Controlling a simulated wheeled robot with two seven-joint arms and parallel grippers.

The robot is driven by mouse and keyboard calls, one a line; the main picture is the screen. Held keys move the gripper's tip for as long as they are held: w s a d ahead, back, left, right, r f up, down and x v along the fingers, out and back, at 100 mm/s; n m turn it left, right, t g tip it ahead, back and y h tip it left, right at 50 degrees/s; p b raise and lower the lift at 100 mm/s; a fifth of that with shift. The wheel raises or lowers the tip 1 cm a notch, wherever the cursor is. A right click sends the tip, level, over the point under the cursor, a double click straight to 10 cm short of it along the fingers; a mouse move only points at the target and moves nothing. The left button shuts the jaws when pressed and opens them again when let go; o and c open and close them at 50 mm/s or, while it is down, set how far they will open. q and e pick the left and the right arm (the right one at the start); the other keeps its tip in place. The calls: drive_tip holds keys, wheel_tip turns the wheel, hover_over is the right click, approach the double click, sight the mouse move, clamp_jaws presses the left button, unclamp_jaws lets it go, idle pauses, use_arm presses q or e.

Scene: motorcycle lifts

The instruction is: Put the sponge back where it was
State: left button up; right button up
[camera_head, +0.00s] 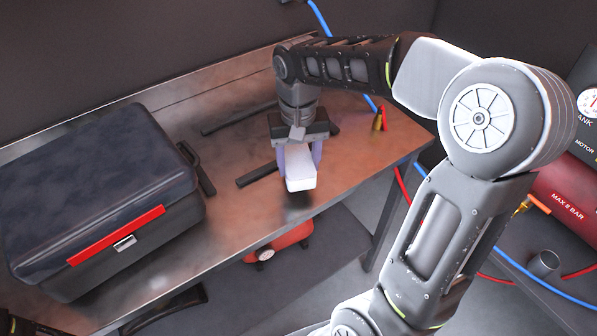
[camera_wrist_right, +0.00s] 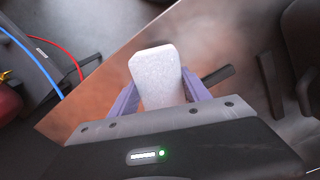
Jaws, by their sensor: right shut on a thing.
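The sponge (camera_head: 300,170) is a pale white block. My right gripper (camera_head: 300,162) is shut on it, with a purple finger on each side, above the front part of the metal workbench (camera_head: 225,240). In the right wrist view the sponge (camera_wrist_right: 156,78) sticks out between the purple fingers of the right gripper (camera_wrist_right: 153,98), over the brownish bench top. A shadow lies below the sponge near the bench's front edge.
A black toolbox (camera_head: 100,190) with a red strip stands at the left of the bench. Dark bars (camera_head: 257,177) lie behind and beside the sponge. A red tank (camera_head: 560,200) and hoses are on the right.

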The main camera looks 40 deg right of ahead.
sight(298, 161)
wheel_tip(298, 161, down, 4)
drive_tip(key=shift+r, duration=0.15)
drive_tip(key=o, duration=1.2)
wheel_tip(298, 161, up, 12)
drive_tip(key=shift+r, duration=0.1)
